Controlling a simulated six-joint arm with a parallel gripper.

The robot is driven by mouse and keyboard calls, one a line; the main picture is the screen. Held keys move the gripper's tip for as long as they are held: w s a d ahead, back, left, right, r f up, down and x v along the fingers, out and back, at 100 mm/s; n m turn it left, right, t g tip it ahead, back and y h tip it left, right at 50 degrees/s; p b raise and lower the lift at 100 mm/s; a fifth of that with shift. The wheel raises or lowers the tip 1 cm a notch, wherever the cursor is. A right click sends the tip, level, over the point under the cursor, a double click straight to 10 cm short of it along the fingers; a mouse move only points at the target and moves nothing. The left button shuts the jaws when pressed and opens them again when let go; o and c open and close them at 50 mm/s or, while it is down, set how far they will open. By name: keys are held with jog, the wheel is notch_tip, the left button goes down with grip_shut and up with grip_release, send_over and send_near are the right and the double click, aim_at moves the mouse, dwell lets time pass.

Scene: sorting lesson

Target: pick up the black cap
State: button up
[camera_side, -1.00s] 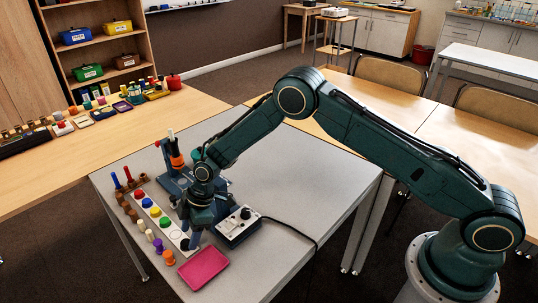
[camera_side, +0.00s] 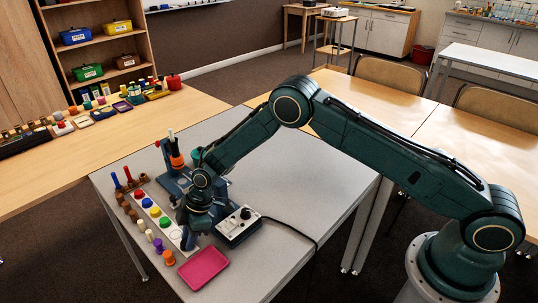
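The black cap (camera_side: 187,243) is a small dark shape at the near end of a pale strip (camera_side: 175,236). My gripper (camera_side: 188,238) points down at the black cap, low over the strip's near end. Its dark fingers blend with the cap and partly hide it. I cannot tell whether they are open or shut, or whether they touch the cap.
A pink tray (camera_side: 203,268) lies at the near table edge. A control box (camera_side: 239,225) with a cable stands right of my gripper. Several pegs, including a purple one (camera_side: 158,245) and an orange one (camera_side: 168,257), line the left. The grey table's right side (camera_side: 310,190) is clear.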

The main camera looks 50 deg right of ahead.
jog(key=shift+r, duration=0.2)
jog(key=shift+c, duration=0.2)
notch_tip(320, 180, up, 20)
jog(key=shift+f, duration=0.15)
dwell(0.7)
dwell(0.5)
